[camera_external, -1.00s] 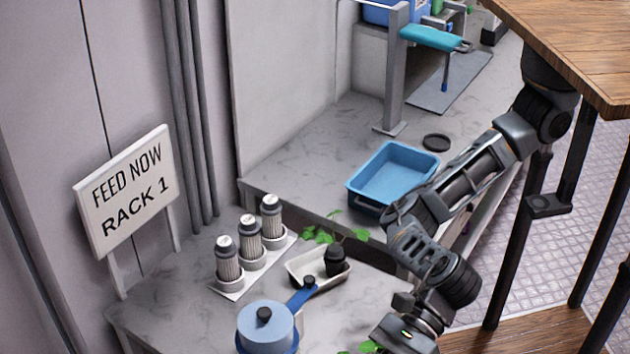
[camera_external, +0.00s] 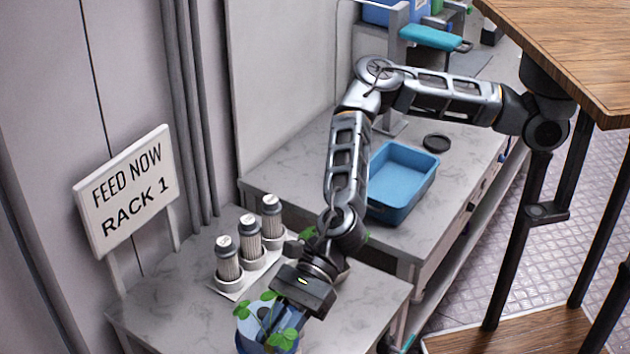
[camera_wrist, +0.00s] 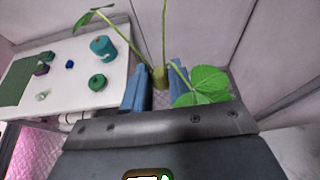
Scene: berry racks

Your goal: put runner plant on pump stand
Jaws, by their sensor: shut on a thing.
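My gripper (camera_external: 277,312) is shut on the runner plant, held over the front of the near counter. The plant's green leaves (camera_external: 283,340) show below and left of the gripper. In the wrist view the plant's stem base (camera_wrist: 160,76) sits between the two blue fingers, with a broad leaf (camera_wrist: 208,84) at the right. A round blue pot-like thing (camera_external: 245,333) is partly hidden behind the plant. A grey post (camera_external: 392,45) with a teal arm (camera_external: 430,37) stands on the far counter; I cannot tell which thing is the pump stand.
Several capped grey bottles (camera_external: 250,241) stand in a white holder behind my gripper. A blue tray (camera_external: 405,185) and a black disc (camera_external: 436,143) lie on the far counter. A "FEED NOW RACK 1" sign (camera_external: 126,190) stands left. The near counter's left front is clear.

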